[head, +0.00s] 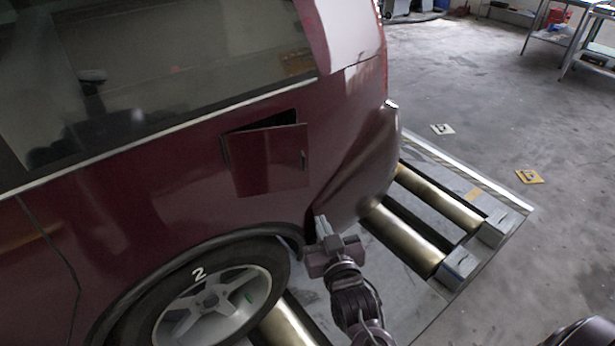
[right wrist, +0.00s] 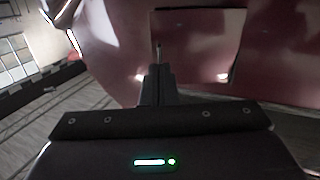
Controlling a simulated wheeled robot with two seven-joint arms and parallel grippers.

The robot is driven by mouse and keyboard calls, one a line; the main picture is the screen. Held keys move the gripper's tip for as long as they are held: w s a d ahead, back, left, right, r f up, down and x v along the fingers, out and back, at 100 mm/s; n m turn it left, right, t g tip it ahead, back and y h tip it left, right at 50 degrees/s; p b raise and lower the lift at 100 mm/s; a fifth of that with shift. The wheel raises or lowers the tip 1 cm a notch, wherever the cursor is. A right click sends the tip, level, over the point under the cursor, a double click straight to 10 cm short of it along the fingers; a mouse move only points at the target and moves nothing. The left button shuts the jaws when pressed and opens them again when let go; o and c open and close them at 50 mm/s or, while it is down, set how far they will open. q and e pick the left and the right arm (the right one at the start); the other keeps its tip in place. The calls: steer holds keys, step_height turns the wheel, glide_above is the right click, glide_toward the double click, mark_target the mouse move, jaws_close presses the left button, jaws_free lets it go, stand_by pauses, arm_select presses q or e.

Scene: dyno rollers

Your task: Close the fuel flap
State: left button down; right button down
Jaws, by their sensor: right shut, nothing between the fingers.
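The fuel flap (head: 268,165) is a dark red square panel on the car's rear side, with a small upright handle near its right edge. It stands ajar: a dark wedge-shaped gap shows above its top edge. My right gripper (head: 321,226) is shut and empty, below and to the right of the flap, beside the rear wheel arch. In the right wrist view the shut fingers (right wrist: 157,78) point toward the flap (right wrist: 205,45), with a thin upright bar just beyond their tips. I cannot tell whether they touch it. My left gripper is not in view.
The dark red car's rear wheel (head: 215,305) is marked "2". The rear bumper (head: 365,170) curves out right of the flap. Metal rollers (head: 410,240) lie in the floor frame. Open concrete floor lies to the right, with a yellow marker (head: 529,176).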

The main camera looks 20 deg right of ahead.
step_height(320, 180, up, 4)
steer(key=p, duration=0.2)
glide_toward(307, 156)
steer(key=shift+t, duration=0.4)
steer(key=w, duration=0.3)
steer(key=w+f, duration=0.1)
steer(key=shift+w+a+f, duration=0.15)
steer(key=shift+w+a, duration=0.05)
steer(key=shift+a, duration=0.2)
steer(key=shift+w+d, duration=0.2)
steer(key=shift+w, duration=0.2)
steer(key=shift+n+y, duration=0.4)
steer(key=shift+y, duration=0.4)
steer(key=w, duration=0.2)
steer(key=w+d+b, duration=0.1)
steer(key=w, duration=0.4)
steer(key=shift+d+f+b, duration=0.1)
steer(key=shift+d+b, duration=0.2)
steer(key=shift+b, duration=0.05)
steer(key=shift+s+r, duration=0.1)
steer(key=shift+r, duration=0.25)
